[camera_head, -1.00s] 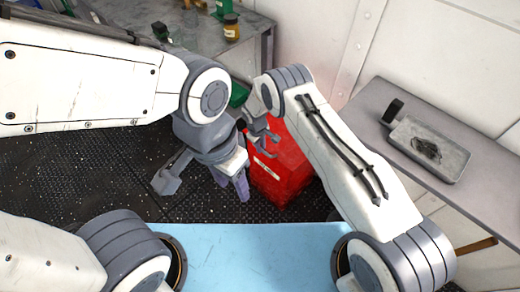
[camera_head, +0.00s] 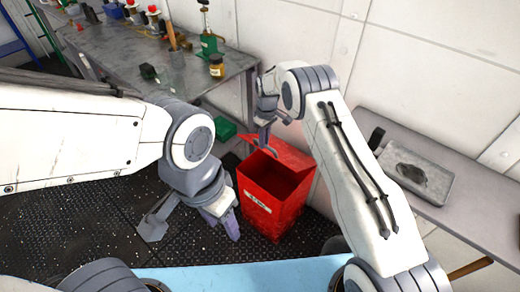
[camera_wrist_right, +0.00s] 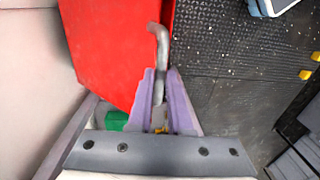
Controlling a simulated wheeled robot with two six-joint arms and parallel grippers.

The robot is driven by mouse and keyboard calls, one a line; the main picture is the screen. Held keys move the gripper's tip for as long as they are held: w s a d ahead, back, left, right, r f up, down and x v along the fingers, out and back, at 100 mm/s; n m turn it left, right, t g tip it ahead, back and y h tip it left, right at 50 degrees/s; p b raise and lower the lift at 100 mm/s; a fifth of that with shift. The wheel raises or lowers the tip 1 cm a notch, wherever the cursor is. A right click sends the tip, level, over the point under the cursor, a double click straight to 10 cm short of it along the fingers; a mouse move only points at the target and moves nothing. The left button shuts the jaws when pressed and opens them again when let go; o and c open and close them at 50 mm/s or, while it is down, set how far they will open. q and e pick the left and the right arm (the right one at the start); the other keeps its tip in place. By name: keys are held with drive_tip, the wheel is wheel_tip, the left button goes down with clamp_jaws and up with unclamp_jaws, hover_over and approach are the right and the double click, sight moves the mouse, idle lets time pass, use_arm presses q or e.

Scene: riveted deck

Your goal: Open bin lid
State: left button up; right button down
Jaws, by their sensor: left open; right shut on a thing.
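The red bin (camera_head: 268,218) stands on the dark floor with a pale label on its front. Its red lid (camera_head: 286,153) is raised and tilted up at the back, and the dark inside shows. My right gripper (camera_head: 266,140) is at the lid's left side. In the right wrist view, my right gripper (camera_wrist_right: 160,92) is shut on a bent grey handle (camera_wrist_right: 160,42) beside the red lid (camera_wrist_right: 112,45). My left gripper (camera_head: 192,228) is open and empty, low in front and left of the bin, apart from it.
A grey workbench (camera_head: 185,75) with bottles and tools runs along the back left. A green box (camera_head: 222,130) lies on the floor behind the bin. A grey counter (camera_head: 470,195) with a metal tray (camera_head: 418,175) stands at the right. A light blue surface (camera_head: 240,277) is in front.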

drive_tip(key=shift+w+d+f, duration=0.1)
drive_tip(key=shift+w+d, duration=0.15)
drive_tip(key=shift+d, duration=0.25)
drive_tip(key=c, duration=0.8)
unclamp_jaws()
drive_tip(key=shift+d+f, duration=0.1)
drive_tip(key=shift+f, duration=0.05)
drive_tip(key=shift+c, duration=0.2)
drive_tip(key=shift+a, duration=0.25)
drive_tip(key=shift+r, duration=0.35)
wheel_tip(320, 180, up, 10)
drive_tip(key=shift+w+d+b, duration=0.15)
drive_tip(key=shift+d+b, duration=0.1)
drive_tip(key=shift+b, duration=0.05)
